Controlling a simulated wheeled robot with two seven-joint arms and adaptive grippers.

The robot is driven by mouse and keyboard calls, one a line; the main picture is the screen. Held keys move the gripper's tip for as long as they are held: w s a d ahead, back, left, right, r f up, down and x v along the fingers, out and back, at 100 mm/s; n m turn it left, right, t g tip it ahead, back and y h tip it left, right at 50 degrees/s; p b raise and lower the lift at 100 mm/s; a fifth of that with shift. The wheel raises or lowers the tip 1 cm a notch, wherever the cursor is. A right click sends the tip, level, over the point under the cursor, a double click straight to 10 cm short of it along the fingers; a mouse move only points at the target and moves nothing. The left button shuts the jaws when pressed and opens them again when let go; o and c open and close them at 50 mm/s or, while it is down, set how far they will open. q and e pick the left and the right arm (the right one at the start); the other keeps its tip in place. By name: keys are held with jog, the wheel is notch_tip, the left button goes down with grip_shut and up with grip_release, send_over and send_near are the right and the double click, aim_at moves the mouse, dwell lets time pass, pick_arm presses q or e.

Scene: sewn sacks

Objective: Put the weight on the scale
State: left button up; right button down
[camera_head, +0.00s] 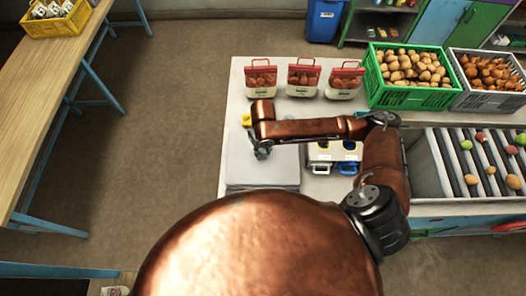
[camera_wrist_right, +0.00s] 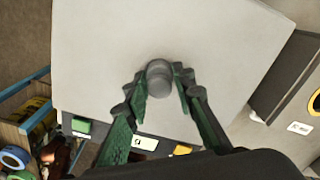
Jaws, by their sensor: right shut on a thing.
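The scale (camera_head: 262,175) is a flat, light grey plate on the left part of the pale table. Its plate (camera_wrist_right: 200,40) fills most of the right wrist view, with a small display (camera_wrist_right: 146,143) along one edge. My right gripper (camera_head: 262,153) is over the scale. In the right wrist view its green-padded fingers (camera_wrist_right: 159,84) are shut on the weight (camera_wrist_right: 158,74), a small dark grey cylinder. The weight is over the plate; I cannot tell whether it touches it. In the head view I cannot make out the weight. My left gripper is not in view.
Several red-topped sacks (camera_head: 303,77) stand along the table's back. A green crate (camera_head: 408,97) of potatoes and a grey crate (camera_head: 490,100) are at the back right. A roller conveyor (camera_head: 475,165) with fruit is at the right. A wooden bench (camera_head: 45,90) stands left, across open floor.

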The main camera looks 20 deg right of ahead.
aim_at(263, 151)
jog(key=shift+f, duration=0.1)
jog(key=c, duration=1.6)
grip_release()
notch_tip(263, 151, up, 12)
jog(key=shift+r+b, duration=0.15)
jog(key=shift+b, duration=0.4)
